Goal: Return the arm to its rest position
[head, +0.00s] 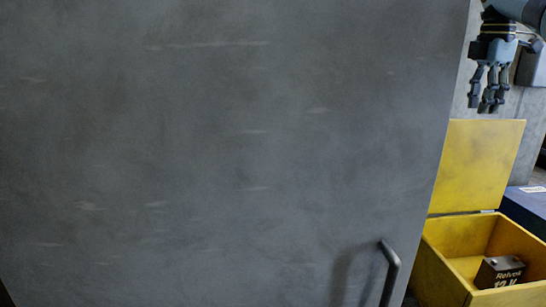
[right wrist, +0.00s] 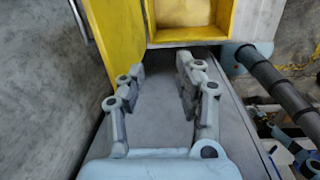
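My right gripper (head: 486,104) hangs in the upper right corner of the head view with its fingers pointing down. It is above and apart from the yellow box, in front of a grey wall. In the right wrist view its two finger sides (right wrist: 162,72) are spread apart with nothing held between them. My right arm enters from the top right corner, and most of it is outside the head view.
A large dark grey panel (head: 220,140) with a bar handle (head: 390,275) fills most of the head view. A yellow box (head: 440,278) with its lid (head: 478,165) raised stands at the right. A dark battery (head: 499,271) lies inside. A dark blue surface (head: 525,207) is behind it.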

